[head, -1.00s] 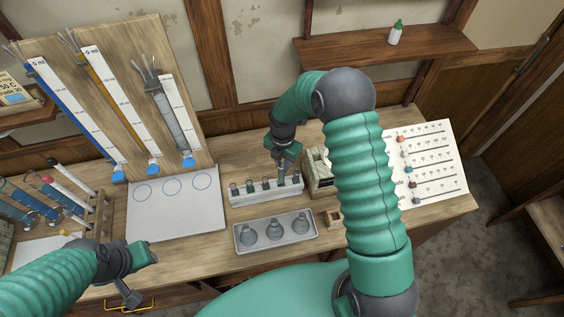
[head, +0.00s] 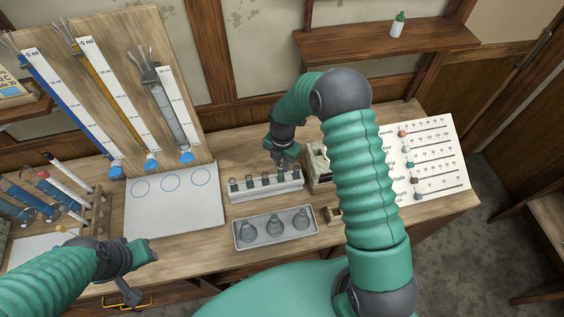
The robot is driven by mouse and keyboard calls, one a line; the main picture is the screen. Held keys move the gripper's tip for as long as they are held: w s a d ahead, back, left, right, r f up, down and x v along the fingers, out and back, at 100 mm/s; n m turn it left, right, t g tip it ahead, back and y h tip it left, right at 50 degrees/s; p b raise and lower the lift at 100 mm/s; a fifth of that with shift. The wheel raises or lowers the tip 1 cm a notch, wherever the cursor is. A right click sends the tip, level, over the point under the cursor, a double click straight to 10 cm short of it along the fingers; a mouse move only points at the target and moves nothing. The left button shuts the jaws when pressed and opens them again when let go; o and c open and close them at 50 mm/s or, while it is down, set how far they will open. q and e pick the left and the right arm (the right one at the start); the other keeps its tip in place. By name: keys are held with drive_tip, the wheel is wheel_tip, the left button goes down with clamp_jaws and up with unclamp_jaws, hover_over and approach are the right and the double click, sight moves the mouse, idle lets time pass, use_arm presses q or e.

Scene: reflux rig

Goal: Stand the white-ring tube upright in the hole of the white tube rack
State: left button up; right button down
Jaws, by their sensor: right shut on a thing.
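The white tube rack (head: 268,190) lies on the bench in the middle of the head view, with several small tubes standing along it. My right gripper (head: 285,163) is over the right half of the rack. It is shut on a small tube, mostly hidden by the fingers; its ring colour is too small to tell. I cannot tell whether this tube is in a hole or just above the rack. My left gripper (head: 139,276) is at the lower left, away from the rack, and its finger gap is unclear.
A grey tray (head: 252,245) with three flasks lies in front of the rack. A pale box (head: 318,165) stands close right of the gripper. A white sheet with blue circles (head: 175,208) lies left. A wooden rack of coloured tubes (head: 97,212) stands far left.

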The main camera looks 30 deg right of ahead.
wheel_tip(320, 180, down, 3)
drive_tip(key=shift+r+p, duration=0.2)
drive_tip(key=shift+p, duration=0.15)
drive_tip(key=shift+f, duration=0.1)
drive_tip(key=c, duration=1.2)
unclamp_jaws()
drive_tip(key=shift+c, duration=0.2)
drive_tip(key=shift+r, duration=0.3)
wheel_tip(320, 180, up, 16)
drive_tip(key=b, duration=0.4)
